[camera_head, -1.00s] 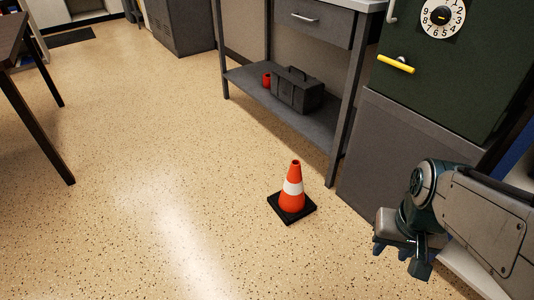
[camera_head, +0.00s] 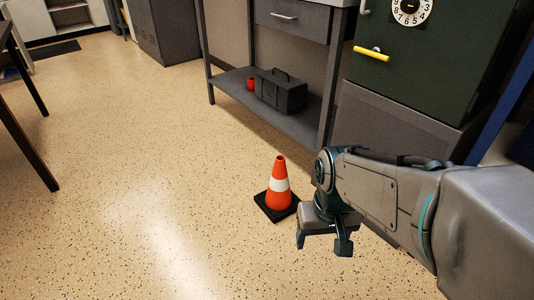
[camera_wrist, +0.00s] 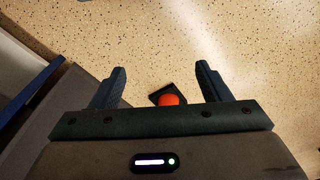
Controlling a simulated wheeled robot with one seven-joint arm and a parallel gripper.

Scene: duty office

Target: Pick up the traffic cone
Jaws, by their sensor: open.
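The traffic cone (camera_head: 279,186) is orange with a white band and a square black base. It stands upright on the floor in the head view, left of my gripper (camera_head: 324,246). In the wrist view, the cone's orange top (camera_wrist: 170,99) and part of its black base show beyond the palm edge, between the two fingers. My gripper (camera_wrist: 157,88) is open and empty, pointing down above the floor, apart from the cone. The lower part of the cone is partly hidden by the palm in the wrist view.
A grey workbench (camera_head: 300,129) with a low shelf holds a dark toolbox (camera_head: 281,91) and a red cup (camera_head: 251,84). A dark green safe (camera_head: 430,70) with a yellow handle stands on a grey cabinet at right. Dark table legs (camera_head: 28,150) stand at left. The floor (camera_head: 130,170) between is clear.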

